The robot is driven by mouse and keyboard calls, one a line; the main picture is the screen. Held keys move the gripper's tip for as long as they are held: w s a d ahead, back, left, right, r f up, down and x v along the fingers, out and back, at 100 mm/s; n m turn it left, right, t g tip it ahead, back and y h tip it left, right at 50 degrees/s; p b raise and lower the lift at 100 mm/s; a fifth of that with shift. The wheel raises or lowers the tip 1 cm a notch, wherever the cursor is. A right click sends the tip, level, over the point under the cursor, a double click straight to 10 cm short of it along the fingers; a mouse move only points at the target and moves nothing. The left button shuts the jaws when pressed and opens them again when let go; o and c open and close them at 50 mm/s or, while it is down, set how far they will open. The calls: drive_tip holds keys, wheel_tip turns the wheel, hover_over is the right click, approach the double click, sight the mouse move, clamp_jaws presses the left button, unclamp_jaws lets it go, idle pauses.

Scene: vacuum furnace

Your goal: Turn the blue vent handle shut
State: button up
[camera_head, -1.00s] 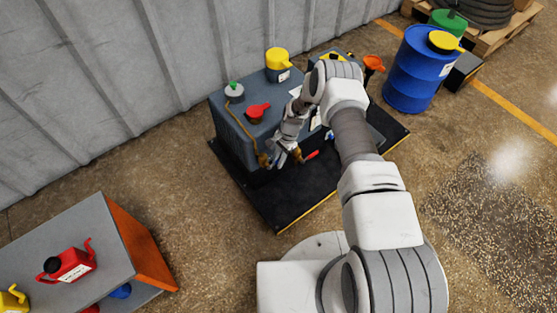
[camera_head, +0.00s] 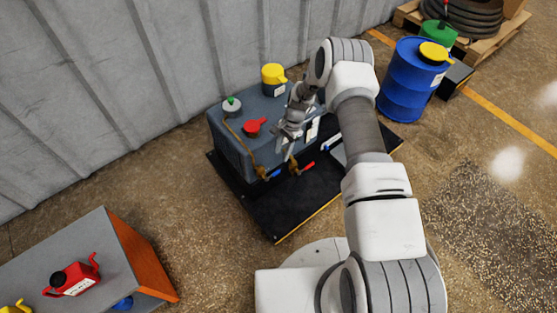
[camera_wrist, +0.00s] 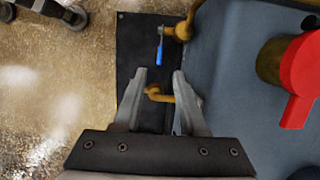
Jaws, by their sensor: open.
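The blue vent handle (camera_head: 274,174) sticks out from a brass valve low on the front of the grey machine. In the wrist view the blue handle (camera_wrist: 160,47) lies just beyond the fingertips, beside its brass body (camera_wrist: 181,30). A second brass valve with a red handle (camera_head: 306,167) is to its right. My gripper (camera_head: 287,154) is above and near the two valves, open and empty. In the wrist view a brass fitting (camera_wrist: 158,94) shows between the open fingers (camera_wrist: 158,75), apparently below them; its handle is not visible there.
The grey machine (camera_head: 230,150) stands on a black mat (camera_head: 285,215) and carries a red-handled cap (camera_head: 254,127) and a yellow cap (camera_head: 273,73). A blue drum (camera_head: 408,85) is at the right. A bench (camera_head: 60,250) is at lower left. Floor before the mat is clear.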

drive_tip(key=p+v, duration=0.1)
drive_tip(key=v, duration=0.4)
drive_tip(key=shift+d+r, duration=0.1)
drive_tip(key=shift+r, duration=0.2)
drive_tip(key=s+d+r+n+t+h, duration=0.1)
drive_tip(key=s+d+r+n+t, duration=0.15)
drive_tip(key=r, duration=1.45)
drive_tip(key=s+d+r+n+t, duration=0.1)
drive_tip(key=s+r+n, duration=0.15)
drive_tip(key=r, duration=1.35)
drive_tip(key=s+d+r+n+t+h, duration=0.1)
drive_tip(key=s+r+n+t, duration=0.15)
drive_tip(key=s+r, duration=0.8)
drive_tip(key=s+d+r+n+t+p, duration=0.15)
drive_tip(key=s+r+n, duration=0.25)
drive_tip(key=s, duration=1.1)
wheel_tip(320, 180, up, 20)
drive_tip(key=p, duration=2)
drive_tip(key=shift+d+r+h, duration=0.25)
drive_tip(key=shift+d+h, duration=0.05)
drive_tip(key=shift+d, duration=0.15)
